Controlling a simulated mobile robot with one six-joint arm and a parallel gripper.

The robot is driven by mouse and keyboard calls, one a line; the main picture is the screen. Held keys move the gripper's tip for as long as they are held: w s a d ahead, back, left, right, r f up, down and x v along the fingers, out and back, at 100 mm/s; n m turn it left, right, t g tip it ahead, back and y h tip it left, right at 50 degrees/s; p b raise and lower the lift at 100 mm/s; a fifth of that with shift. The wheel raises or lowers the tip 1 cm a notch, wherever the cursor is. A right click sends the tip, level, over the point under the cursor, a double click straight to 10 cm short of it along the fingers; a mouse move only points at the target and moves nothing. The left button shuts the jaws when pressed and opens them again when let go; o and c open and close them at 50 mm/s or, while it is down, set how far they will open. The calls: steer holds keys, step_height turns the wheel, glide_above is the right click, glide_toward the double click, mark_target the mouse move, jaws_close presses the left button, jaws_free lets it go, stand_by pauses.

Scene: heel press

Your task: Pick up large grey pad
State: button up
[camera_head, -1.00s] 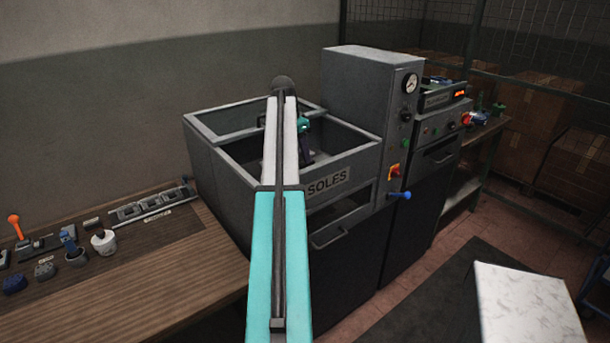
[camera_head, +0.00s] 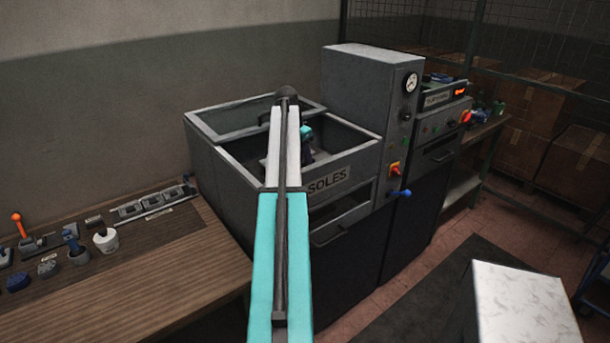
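I cannot make out the large grey pad; my arm covers much of the view. My arm reaches over the grey open-topped machine labelled SOLES (camera_head: 345,168). A teal and dark part at the end of my arm, with my gripper (camera_head: 307,154), shows just right of the arm, inside the machine's open top. The fingers are too small and hidden to tell whether they are open or shut, or whether they hold anything.
A wooden bench (camera_head: 150,265) at left holds small tools, cups and blue pieces. A tall grey control column (camera_head: 365,105) with a gauge stands right of the opening. A white-topped block (camera_head: 522,305) is at front right. Cardboard boxes (camera_head: 575,160) stand behind mesh.

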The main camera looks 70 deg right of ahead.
steer(key=shift+f, duration=0.25)
stand_by(0.6)
jaws_close()
stand_by(1.3)
